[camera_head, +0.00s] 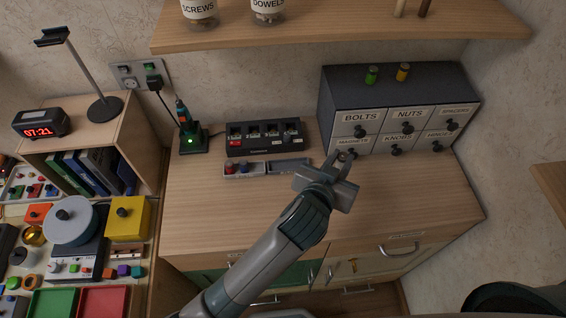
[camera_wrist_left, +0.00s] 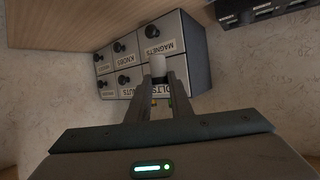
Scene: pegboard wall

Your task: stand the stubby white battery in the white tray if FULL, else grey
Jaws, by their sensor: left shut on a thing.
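My left gripper (camera_head: 345,160) is raised in front of the drawer cabinet. In the left wrist view its fingers (camera_wrist_left: 160,82) are shut on the stubby white battery (camera_wrist_left: 158,66), whose pale end sticks out past the fingertips. In the head view the gripper mostly hides the battery. The white tray (camera_head: 243,174) lies on the bench to the left of the gripper and holds a red and a blue battery. The grey tray (camera_head: 289,166) adjoins it on the right and looks empty. No FULL reading is legible.
A black charger (camera_head: 263,148) with several bays stands behind the trays. The labelled drawer cabinet (camera_head: 385,95) carries a green and a yellow battery on top. A green-lit tool stand (camera_head: 193,143) is left of the charger. The bench front (camera_head: 220,215) is clear.

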